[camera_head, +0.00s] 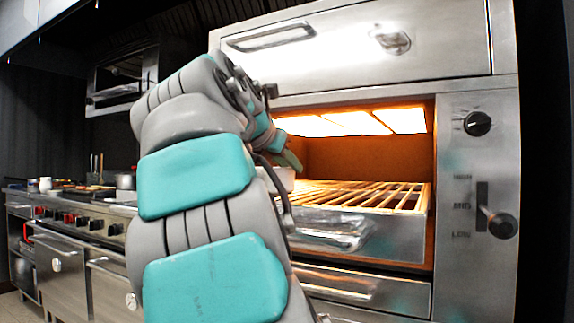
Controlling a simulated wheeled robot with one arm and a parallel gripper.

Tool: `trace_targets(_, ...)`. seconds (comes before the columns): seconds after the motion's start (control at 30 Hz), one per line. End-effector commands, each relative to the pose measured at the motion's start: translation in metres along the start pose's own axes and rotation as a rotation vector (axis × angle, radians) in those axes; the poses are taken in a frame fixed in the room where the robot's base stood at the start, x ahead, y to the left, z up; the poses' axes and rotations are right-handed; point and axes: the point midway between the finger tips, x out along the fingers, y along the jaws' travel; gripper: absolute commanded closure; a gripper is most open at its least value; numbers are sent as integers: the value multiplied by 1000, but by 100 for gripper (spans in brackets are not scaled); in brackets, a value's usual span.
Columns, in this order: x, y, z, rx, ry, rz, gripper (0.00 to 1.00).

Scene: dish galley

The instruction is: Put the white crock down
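My arm reaches up and toward the lit oven. My gripper (288,160) is at its left side, by the front of the wire rack, and is mostly hidden behind my own arm. A white crock (281,179) shows in part just below my gripper, at the left end of the rack. My arm covers its left side. I cannot tell whether my fingers are closed on it, or whether it rests on the rack or hangs above it.
The oven rack (375,196) is bare to the right of the crock, under glowing heaters (365,122). A lever (498,223) sticks out at the right.

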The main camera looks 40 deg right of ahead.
Motion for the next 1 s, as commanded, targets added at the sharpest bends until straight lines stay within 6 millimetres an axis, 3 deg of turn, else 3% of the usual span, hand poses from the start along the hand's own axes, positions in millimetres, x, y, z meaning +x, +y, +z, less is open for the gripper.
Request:
trace_targets(0.1,0,0,0,0,0,0,60)
trace_targets(0.53,-11,0,1,0,-2,1,60)
trace_targets(0.67,-28,0,2,1,-2,2,60)
trace_targets(1.0,-94,1,2,-1,-1,2,60)
